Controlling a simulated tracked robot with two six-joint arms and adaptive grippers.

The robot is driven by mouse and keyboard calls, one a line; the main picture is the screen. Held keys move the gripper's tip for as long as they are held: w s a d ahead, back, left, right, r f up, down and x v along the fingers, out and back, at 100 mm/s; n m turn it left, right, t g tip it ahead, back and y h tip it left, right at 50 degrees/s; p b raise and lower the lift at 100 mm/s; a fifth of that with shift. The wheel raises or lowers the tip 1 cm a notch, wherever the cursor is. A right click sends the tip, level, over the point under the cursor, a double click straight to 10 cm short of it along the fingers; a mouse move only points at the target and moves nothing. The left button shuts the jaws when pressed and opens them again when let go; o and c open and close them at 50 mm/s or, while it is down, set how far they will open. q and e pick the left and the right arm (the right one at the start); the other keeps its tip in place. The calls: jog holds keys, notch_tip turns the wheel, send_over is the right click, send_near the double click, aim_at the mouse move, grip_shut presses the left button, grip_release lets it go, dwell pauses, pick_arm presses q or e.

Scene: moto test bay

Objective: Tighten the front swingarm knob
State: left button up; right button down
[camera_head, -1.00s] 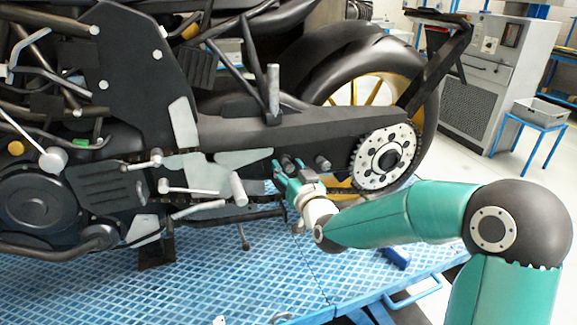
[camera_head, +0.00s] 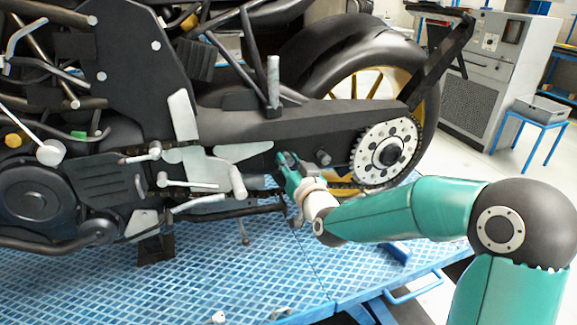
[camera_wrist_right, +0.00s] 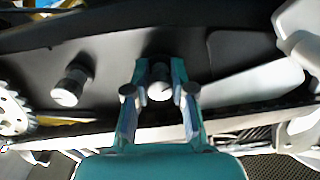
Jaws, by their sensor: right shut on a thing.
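Two dark knobs with pale ends stick out of the motorcycle's black swingarm (camera_head: 255,128). My right gripper (camera_head: 287,164) is at the front one, ahead of the sprocket side. In the right wrist view, the front swingarm knob (camera_wrist_right: 159,83) sits between the two teal fingers of my right gripper (camera_wrist_right: 159,91), which are shut on it. In the head view the fingers largely hide this knob. The rear knob (camera_head: 323,158) stands free beside it, nearer the sprocket, and also shows at left in the right wrist view (camera_wrist_right: 69,87). My left gripper is not in view.
The toothed sprocket (camera_head: 387,153) and rear wheel lie to the right of the knobs. A pale footpeg-like part (camera_head: 238,181) is close on the left. The blue lift platform (camera_head: 200,285) lies below. A grey cabinet (camera_head: 497,70) and blue stool (camera_head: 540,115) stand behind.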

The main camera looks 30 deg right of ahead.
jog(key=m+b, duration=1)
jog(key=b, duration=0.3)
jog(key=shift+f, duration=0.15)
jog(key=m+b, duration=0.3)
jog(key=m, duration=0.2)
jog(key=shift+b, duration=0.4)
jog(key=m+b, duration=0.2)
jog(key=m, duration=0.2)
jog(key=shift+m, duration=0.3)
jog(key=shift+m+b, duration=0.4)
jog(key=shift+m, duration=0.9)
jog(key=shift+a, duration=0.1)
jog(key=c, duration=1)
grip_release()
jog(key=shift+o, duration=0.2)
jog(key=shift+r, duration=0.25)
jog(key=shift+s, duration=0.1)
